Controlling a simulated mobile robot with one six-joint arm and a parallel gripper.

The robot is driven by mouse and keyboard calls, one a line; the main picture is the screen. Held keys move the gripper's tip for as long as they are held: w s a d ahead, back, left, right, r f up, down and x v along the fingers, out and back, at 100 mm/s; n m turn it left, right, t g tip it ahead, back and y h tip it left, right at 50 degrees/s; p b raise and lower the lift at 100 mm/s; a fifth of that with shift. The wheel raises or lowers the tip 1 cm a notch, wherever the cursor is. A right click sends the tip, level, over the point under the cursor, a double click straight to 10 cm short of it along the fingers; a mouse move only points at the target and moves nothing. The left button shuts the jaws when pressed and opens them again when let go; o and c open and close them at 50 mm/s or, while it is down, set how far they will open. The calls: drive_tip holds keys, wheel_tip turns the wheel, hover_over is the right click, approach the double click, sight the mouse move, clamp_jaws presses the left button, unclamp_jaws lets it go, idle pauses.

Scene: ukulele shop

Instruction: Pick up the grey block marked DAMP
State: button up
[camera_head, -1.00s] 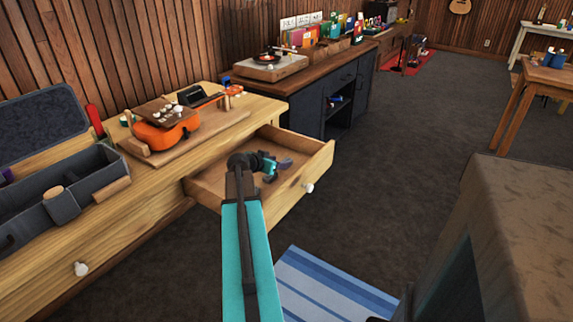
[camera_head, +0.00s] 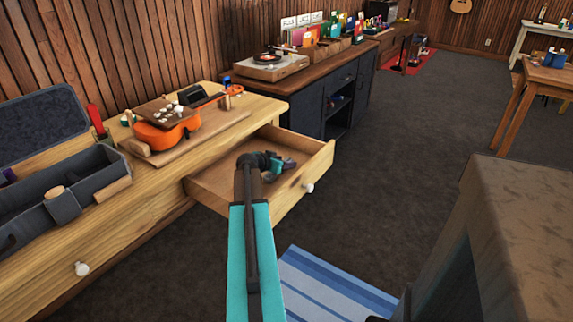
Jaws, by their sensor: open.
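No block with a readable DAMP mark shows in the head view. My gripper (camera_head: 287,166) is open, over or inside the pulled-out wooden drawer (camera_head: 222,187). My arm covers part of the drawer's inside, and the dark shapes at the fingertips are too small to tell from a small object. A grey block-like piece (camera_head: 63,209) with a round wooden top stands at the front of the open grey case (camera_head: 105,178) at the left; no lettering shows on it.
An orange ukulele (camera_head: 165,136) lies on a wooden board on the bench (camera_head: 150,213), behind the drawer. A dark cabinet (camera_head: 310,115) with a turntable (camera_head: 270,66) stands beyond. A brown-topped block-shaped piece (camera_head: 525,215) is at the right. Dark floor (camera_head: 410,140) is open between.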

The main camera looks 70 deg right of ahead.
drive_tip(key=shift+c, duration=0.3)
drive_tip(key=c, duration=1.1)
drive_tip(key=shift+o, duration=0.2)
drive_tip(key=shift+r, duration=0.15)
wheel_tip(320, 180, up, 10)
